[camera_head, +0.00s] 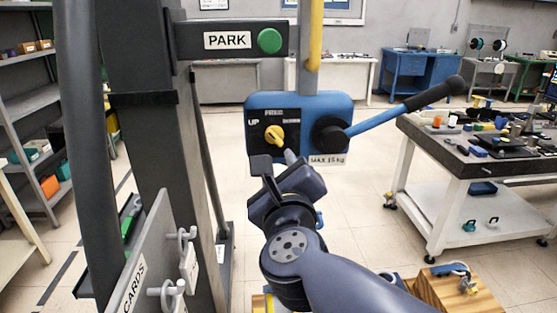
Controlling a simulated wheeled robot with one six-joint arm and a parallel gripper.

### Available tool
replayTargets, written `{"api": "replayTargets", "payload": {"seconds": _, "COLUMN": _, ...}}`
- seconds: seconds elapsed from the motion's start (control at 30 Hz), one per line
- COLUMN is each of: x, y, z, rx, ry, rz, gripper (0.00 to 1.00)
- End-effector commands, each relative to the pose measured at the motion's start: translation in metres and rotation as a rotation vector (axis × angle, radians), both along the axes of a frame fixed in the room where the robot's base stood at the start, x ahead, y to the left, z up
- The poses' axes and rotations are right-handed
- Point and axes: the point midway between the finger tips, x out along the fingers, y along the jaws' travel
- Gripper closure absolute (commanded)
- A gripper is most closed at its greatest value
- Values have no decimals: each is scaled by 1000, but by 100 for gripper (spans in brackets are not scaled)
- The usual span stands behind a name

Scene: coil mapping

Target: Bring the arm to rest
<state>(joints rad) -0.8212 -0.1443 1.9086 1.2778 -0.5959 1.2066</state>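My arm reaches in from the lower right, and my gripper (277,162) is just below the yellow knob (275,135) in the picture. I see the gripper from behind, so its opening and any contact with the knob are unclear. The knob sits on a black plate on a blue control box (300,102), with "UP" at its left and a small unreadable label at its right. A blue lever (388,119) with a black grip runs up to the right from a black hub (331,134). Above, a dark bracket (190,48) marked "PARK" ends in a green round pad (269,41).
A thick dark post (150,150) stands left of my arm. A grey "CARDS" panel (150,255) with hooks is at the lower left. A cluttered worktable (455,160) stands at the right, and a wooden box (455,290) at the lower right. Open floor lies between.

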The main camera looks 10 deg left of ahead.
Motion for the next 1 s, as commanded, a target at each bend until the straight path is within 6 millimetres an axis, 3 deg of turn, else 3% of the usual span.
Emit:
{"api": "replayTargets", "payload": {"seconds": 0.47, "x": 3, "y": 1, "z": 0, "rx": -1, "ry": 0, "rz": -1, "gripper": 66}}
{"api": "replayTargets", "payload": {"seconds": 1.0, "x": 79, "y": 20, "z": 0, "rx": -1, "ry": 1, "rz": -2, "gripper": 66}}
